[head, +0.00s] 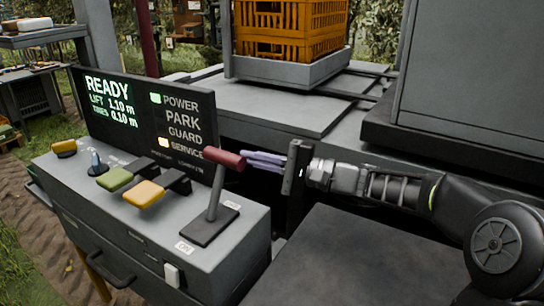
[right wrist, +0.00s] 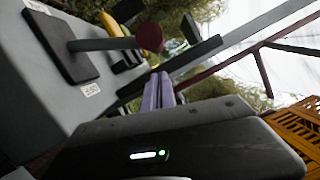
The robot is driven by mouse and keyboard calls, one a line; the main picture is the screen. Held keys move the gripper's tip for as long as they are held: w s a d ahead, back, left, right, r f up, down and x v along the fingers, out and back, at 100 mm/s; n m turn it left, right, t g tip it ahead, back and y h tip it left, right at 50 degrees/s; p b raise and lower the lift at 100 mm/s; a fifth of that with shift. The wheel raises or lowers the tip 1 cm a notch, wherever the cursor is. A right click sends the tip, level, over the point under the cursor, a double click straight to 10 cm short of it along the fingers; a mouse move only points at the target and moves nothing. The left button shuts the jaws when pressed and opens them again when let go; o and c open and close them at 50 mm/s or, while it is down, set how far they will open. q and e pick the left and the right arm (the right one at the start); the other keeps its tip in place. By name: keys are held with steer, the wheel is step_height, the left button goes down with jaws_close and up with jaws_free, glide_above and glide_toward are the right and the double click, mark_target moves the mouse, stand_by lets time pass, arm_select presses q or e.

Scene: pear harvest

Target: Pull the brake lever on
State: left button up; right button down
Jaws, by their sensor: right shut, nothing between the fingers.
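The brake lever has a red grip (head: 223,158) on a grey shaft that rises from a dark base plate (head: 209,226) on the console. The shaft leans slightly to the right in the head view. My right gripper (head: 247,160) comes in from the right, its pale purple fingers shut and empty. Their tips are close beside the right end of the red grip; I cannot tell if they touch. In the right wrist view the red grip (right wrist: 150,37) is just above the shut fingers (right wrist: 159,92). My left gripper is not in view.
The grey console (head: 130,225) also carries green and yellow paddles (head: 145,193), a small blue-grey switch (head: 96,163) and a display (head: 145,118) reading READY. Behind stands an orange crate (head: 290,30) on a grey tray. A large grey box (head: 475,75) fills the right.

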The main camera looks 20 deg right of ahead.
steer(key=shift+s+a+r, duration=0.2)
steer(key=shift+s+a, duration=0.2)
steer(key=shift+a, duration=0.05)
steer(key=shift+s+a+r, duration=0.15)
steer(key=shift+s+a, duration=0.25)
steer(key=shift+a, duration=0.05)
steer(key=s+a+r+n+g+h+b, duration=0.1)
steer(key=s+a+r+n+h+b, duration=0.1)
steer(key=s+a+n+b, duration=0.7)
steer(key=a+r+n+b, duration=0.1)
steer(key=n+b, duration=0.1)
steer(key=b, duration=0.4)
steer(key=shift+a+h, duration=0.3)
steer(key=shift+a, duration=0.1)
